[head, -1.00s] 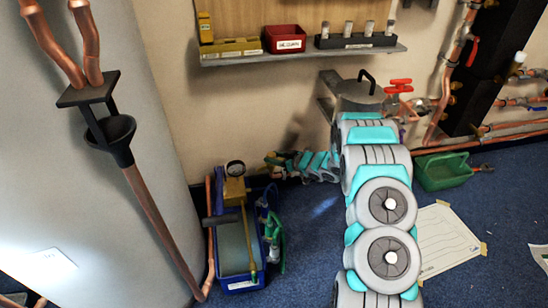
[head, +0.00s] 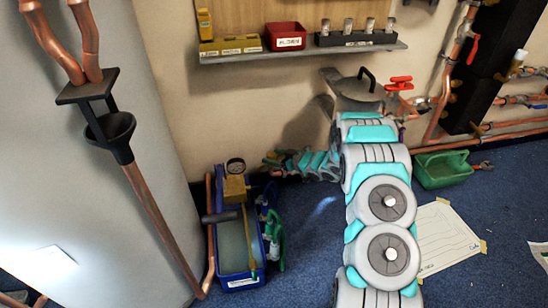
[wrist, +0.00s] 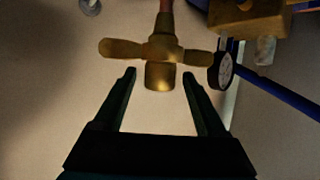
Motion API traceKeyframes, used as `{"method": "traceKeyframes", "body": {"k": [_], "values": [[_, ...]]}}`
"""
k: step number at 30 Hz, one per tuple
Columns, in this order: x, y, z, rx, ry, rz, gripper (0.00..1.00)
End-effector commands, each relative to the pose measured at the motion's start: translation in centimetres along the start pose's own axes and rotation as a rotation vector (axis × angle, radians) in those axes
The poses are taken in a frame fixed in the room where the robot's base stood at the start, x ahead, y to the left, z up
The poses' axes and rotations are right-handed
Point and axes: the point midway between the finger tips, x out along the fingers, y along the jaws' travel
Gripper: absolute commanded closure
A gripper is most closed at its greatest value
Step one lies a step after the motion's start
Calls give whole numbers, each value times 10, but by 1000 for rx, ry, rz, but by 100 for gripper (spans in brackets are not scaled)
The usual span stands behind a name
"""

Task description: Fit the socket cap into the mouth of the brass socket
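In the wrist view my gripper (wrist: 159,73) has its two dark fingers spread apart. A brass fitting (wrist: 162,50) with two side wings and a short round end shows between and just past the fingertips. A gap shows on either side of its round end, and I see no finger touching it. A reddish stem runs from its other end to the top edge. I cannot tell whether this fitting is the socket, the cap or both together. In the head view my arm reaches left towards the blue pump box, and its tip is too small to make out.
A pressure gauge (wrist: 222,70) and a brass block (wrist: 248,18) sit close right of the fingers. The blue pump box (head: 266,235) stands on the floor beside a copper pipe (head: 210,235). A shelf (head: 300,55) is above. A green crate (head: 442,170) stands right.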

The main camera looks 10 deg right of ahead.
Motion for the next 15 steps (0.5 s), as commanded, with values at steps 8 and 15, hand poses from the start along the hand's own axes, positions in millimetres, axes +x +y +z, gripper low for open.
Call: {"method": "traceKeyframes", "body": {"k": [8,15], "values": [[0,0,0,0,0,0,19],[-22,1,0,0,-1,2,19]]}}
